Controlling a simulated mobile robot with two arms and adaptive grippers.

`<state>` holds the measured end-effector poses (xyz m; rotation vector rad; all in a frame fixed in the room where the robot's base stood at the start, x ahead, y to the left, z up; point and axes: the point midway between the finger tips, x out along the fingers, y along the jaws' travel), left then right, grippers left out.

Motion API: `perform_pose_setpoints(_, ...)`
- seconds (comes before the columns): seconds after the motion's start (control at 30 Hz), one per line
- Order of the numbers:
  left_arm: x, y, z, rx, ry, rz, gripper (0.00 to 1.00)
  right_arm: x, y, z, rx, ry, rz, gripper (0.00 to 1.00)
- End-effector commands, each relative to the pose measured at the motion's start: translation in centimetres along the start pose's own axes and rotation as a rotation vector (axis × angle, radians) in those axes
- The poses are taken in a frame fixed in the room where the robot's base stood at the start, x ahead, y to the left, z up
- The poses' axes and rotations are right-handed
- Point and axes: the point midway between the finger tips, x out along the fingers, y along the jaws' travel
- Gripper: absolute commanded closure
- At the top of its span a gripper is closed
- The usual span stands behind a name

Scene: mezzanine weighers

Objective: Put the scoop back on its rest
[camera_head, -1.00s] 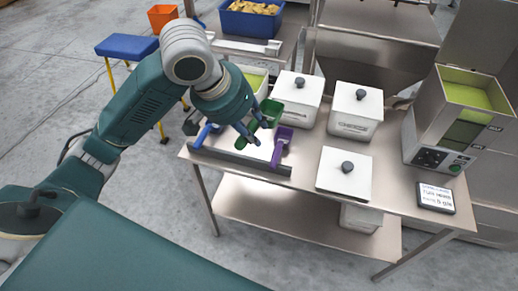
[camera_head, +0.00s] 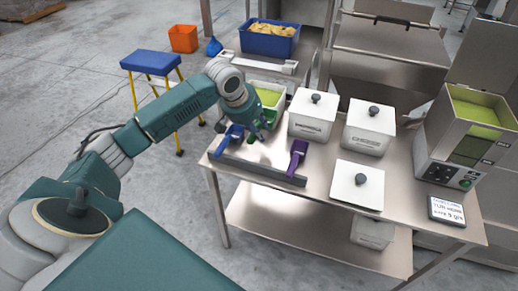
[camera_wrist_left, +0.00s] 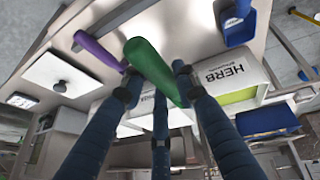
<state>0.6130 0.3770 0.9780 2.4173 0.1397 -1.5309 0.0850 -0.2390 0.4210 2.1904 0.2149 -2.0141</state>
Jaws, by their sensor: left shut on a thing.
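My left gripper (camera_head: 260,136) is shut on the handle of a green scoop (camera_head: 271,117). In the left wrist view the green handle (camera_wrist_left: 150,66) lies between the fingers. The gripper is over the back part of the steel table, between a blue scoop (camera_head: 229,138) and a purple scoop (camera_head: 298,157). Those two scoops lean on a grey scoop rest (camera_head: 258,169) along the table's front left edge. The arm and fingers partly hide the green scoop. I cannot tell whether it touches anything below. My right gripper is not in view.
An open white bin (camera_head: 283,104) with green contents stands just behind the gripper. Several lidded white bins (camera_head: 313,117) stand to the right. A weigher (camera_head: 450,150) and a small sign (camera_head: 446,210) are at the far right. A blue stool (camera_head: 152,60) stands back left.

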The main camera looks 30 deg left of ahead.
Motion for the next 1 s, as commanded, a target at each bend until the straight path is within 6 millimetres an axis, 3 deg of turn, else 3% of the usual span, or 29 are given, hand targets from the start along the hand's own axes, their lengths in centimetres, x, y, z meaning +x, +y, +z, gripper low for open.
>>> perform_pose_setpoints(0.2, 4.0, -0.7, 1.9, 0.000, -0.002, 0.001, 0.98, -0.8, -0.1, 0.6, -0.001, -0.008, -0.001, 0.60)
perform_pose_setpoints(0.6, 8.2, -1.6, 3.7, -0.002, -0.002, 0.001, 0.98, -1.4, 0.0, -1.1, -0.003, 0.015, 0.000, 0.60)
perform_pose_setpoints(1.0, 9.0, -1.7, 4.0, 0.001, 0.001, 0.001, 0.98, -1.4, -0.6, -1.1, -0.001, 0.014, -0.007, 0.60)
